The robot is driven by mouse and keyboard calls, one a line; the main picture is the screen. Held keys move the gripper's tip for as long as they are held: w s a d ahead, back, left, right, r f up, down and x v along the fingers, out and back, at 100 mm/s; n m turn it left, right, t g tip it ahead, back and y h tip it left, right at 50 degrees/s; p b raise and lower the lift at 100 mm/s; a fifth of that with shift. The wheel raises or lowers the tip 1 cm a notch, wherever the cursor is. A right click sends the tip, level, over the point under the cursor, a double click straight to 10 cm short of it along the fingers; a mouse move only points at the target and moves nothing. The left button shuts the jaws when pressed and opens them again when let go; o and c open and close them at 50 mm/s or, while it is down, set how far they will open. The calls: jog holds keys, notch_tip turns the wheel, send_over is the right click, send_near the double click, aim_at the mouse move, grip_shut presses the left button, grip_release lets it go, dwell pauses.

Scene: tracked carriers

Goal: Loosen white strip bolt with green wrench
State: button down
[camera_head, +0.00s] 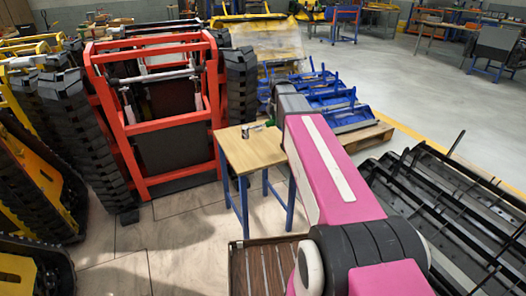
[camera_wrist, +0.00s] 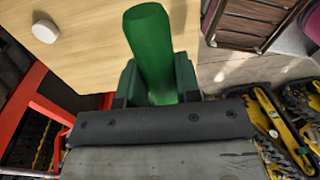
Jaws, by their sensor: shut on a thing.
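My gripper (camera_wrist: 157,76) is shut on a thick green handle in the wrist view, which I take to be the green wrench (camera_wrist: 150,36). My gripper is mostly hidden there. I cannot pick out a white strip bolt in either view.
A white round piece (camera_wrist: 46,31) lies on the tabletop. A red-framed tracked carrier (camera_head: 145,188) with black tracks stands left of the table. Blue parts (camera_head: 335,100) on a pallet lie behind, black racks (camera_head: 450,210) at right. Grey floor at the upper right is open.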

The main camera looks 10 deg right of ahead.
jog(key=shift+r, duration=1.4)
jog(key=s, duration=2)
jog(key=w+r+m, duration=0.2)
jog(key=w+m, duration=0.7)
jog(key=m, duration=1.2)
jog(key=shift+m, duration=0.3)
